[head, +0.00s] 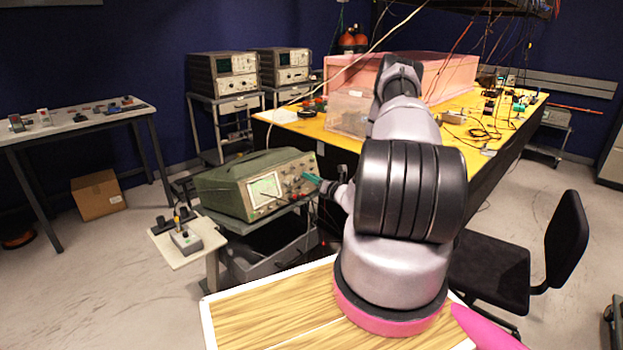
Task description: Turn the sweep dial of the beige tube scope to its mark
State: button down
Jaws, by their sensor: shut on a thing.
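The tube scope (236,180) stands on a cart left of my arm. Its case looks green and its front panel pale beige, with a lit screen (265,190) at the panel's left and several knobs to the right. My gripper (316,180) has teal fingertips and is at the right part of this panel, shut on a knob there, which I take to be the sweep dial. The fingers hide the knob, and its pointer and mark are too small to read.
A small platform with a grey box (187,240) juts out left of the scope. A black chair (530,260) is at right. Two other scopes (224,75) stand at the back.

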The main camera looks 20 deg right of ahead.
jog(key=shift+m, duration=0.9)
jog(key=shift+h, duration=0.3)
jog(key=c, duration=1)
grip_release()
jog(key=shift+o, duration=0.2)
jog(key=s+d, duration=0.2)
jog(key=s, duration=0.8)
jog(key=shift+s+r, duration=0.2)
jog(key=shift+s, duration=0.15)
